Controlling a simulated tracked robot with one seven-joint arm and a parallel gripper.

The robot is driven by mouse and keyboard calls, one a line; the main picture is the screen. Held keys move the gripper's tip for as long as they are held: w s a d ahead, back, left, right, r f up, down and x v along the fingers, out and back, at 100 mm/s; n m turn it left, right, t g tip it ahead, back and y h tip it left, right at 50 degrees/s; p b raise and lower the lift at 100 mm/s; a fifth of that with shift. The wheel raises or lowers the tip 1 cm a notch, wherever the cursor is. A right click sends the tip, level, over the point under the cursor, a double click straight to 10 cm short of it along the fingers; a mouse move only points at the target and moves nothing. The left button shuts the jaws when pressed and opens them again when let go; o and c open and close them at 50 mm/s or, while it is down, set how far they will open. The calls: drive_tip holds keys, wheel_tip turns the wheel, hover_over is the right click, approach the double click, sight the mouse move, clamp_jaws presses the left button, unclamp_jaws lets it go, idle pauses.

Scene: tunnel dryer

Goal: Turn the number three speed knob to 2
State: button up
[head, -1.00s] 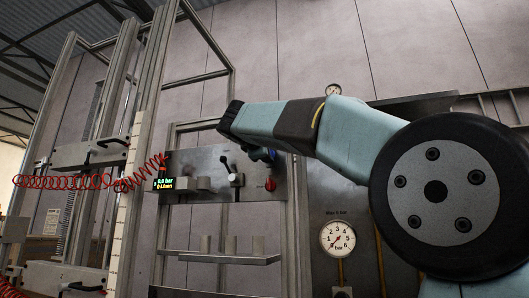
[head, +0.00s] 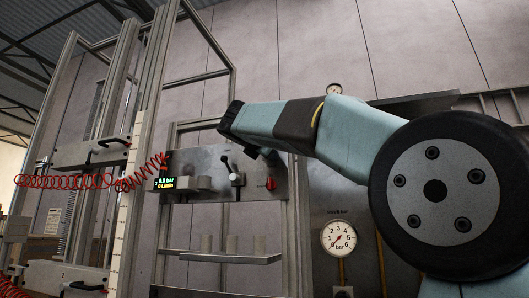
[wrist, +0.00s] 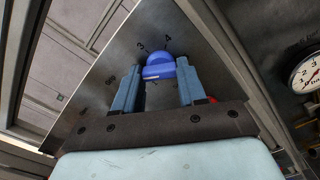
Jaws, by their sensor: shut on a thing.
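In the wrist view a blue knob (wrist: 159,66) sits on a grey metal panel (wrist: 92,100). Dial numbers, including 3 and 4, are marked around its far side. The knob has a pale mark on its near edge; its exact setting is hard to read. My gripper (wrist: 158,74) has one blue finger on each side of the knob and is shut on it. In the head view my arm covers the knob, and only a bit of my gripper (head: 267,153) shows below the arm.
A red knob (head: 270,184), a lever (head: 234,178) and a lit display (head: 166,183) are on the panel. A round pressure gauge (head: 338,238) is at lower right. A coiled red hose (head: 75,181) hangs at left. A shelf with several grey cylinders (head: 231,244) is below.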

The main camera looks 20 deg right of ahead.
drive_tip(key=shift+w+f+n, duration=0.15)
drive_tip(key=shift+f+n, duration=0.1)
drive_tip(key=shift+n, duration=0.25)
drive_tip(key=o, duration=1.1)
drive_tip(key=shift+r, duration=0.15)
drive_tip(key=shift+c, duration=0.2)
drive_tip(key=v, duration=1.3)
drive_tip(key=shift+s+a, duration=0.25)
drive_tip(key=shift+s, duration=0.1)
